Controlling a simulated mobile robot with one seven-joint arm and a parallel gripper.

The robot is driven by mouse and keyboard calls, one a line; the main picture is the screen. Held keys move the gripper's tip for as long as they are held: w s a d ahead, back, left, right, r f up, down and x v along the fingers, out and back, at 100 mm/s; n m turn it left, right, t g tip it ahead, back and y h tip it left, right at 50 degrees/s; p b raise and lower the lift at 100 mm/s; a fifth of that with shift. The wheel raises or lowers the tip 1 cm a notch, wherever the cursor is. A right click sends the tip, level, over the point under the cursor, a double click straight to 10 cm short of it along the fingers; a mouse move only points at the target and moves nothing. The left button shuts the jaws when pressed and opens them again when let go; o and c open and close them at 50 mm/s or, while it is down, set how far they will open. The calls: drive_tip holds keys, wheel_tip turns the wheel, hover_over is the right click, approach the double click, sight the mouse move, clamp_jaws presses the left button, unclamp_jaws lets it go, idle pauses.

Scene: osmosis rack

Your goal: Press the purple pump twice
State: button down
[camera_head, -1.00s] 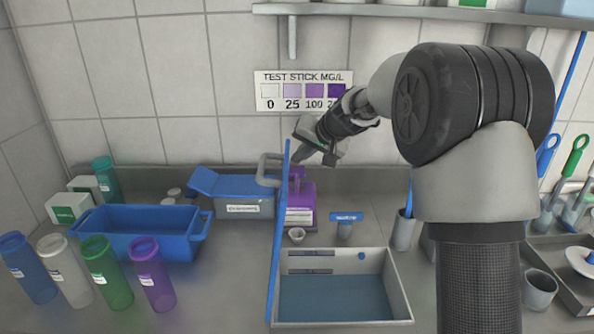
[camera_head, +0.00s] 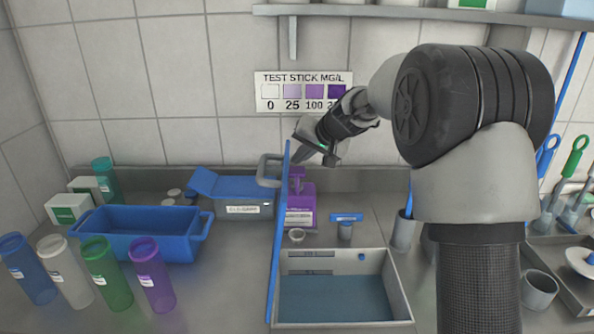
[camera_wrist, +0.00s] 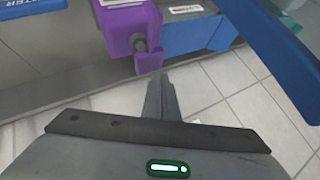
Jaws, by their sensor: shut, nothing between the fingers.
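The purple pump bottle (camera_head: 300,208) stands upright on the counter against the back wall, with its purple pump head (camera_head: 297,173) on top. A blue vertical panel edge partly hides its left side in the head view. My gripper (camera_head: 299,154) is just above the pump head, angled down, its fingers together and empty. In the wrist view the purple bottle (camera_wrist: 122,22) is at the top, and its pump head (camera_wrist: 147,58) is very close to my shut fingertips (camera_wrist: 160,78). I cannot tell whether they touch.
A blue upright panel (camera_head: 280,235) stands just left of the bottle, with a grey basin (camera_head: 402,285) in front. A blue tray (camera_head: 135,245) and several coloured bottles stand left.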

sight(296, 170)
idle(0.6)
drive_tip(key=shift+f+b, duration=0.45)
drive_tip(key=shift+b, duration=0.15)
drive_tip(key=shift+f+b, duration=0.9)
drive_tip(key=shift+f, duration=0.2)
idle(0.8)
drive_tip(key=shift+r, duration=0.1)
drive_tip(key=shift+r+p, duration=0.95)
drive_tip(key=shift+r, duration=0.5)
drive_tip(key=shift+r+p, duration=1.75)
drive_tip(key=shift+r, duration=0.65)
